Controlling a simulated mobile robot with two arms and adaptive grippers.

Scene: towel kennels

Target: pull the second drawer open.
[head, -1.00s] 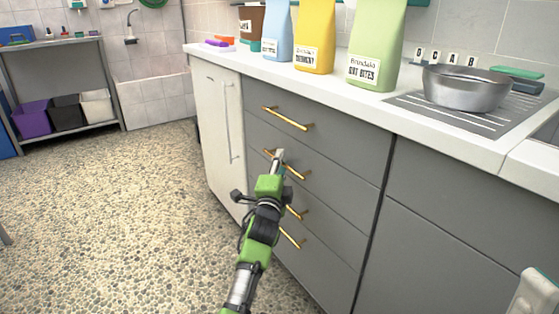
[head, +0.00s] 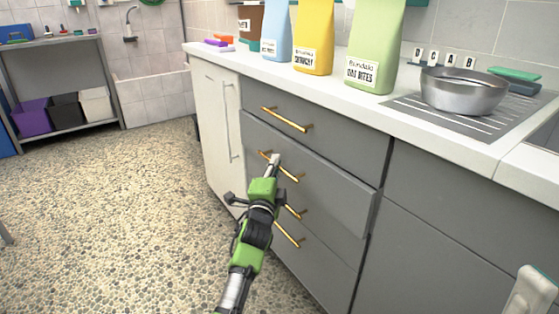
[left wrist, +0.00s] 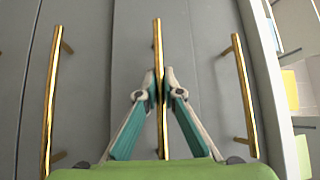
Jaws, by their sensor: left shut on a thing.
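The second drawer (head: 325,185) from the top is grey and stands out a little from the cabinet front. Its brass bar handle (head: 289,173) runs across its front. My left gripper (head: 272,160) is shut on this handle. In the left wrist view the two fingers of my left gripper (left wrist: 161,84) pinch the middle brass handle (left wrist: 158,40) from both sides. Part of the handle is hidden behind the fingers in the head view. My right gripper is not in view.
The top drawer (head: 330,134) and the lower drawers are flush, each with a brass handle. A white cabinet door (head: 213,125) stands to the left. The counter (head: 440,125) holds several bags and a metal bowl (head: 463,92). The speckled floor (head: 120,215) on the left is clear.

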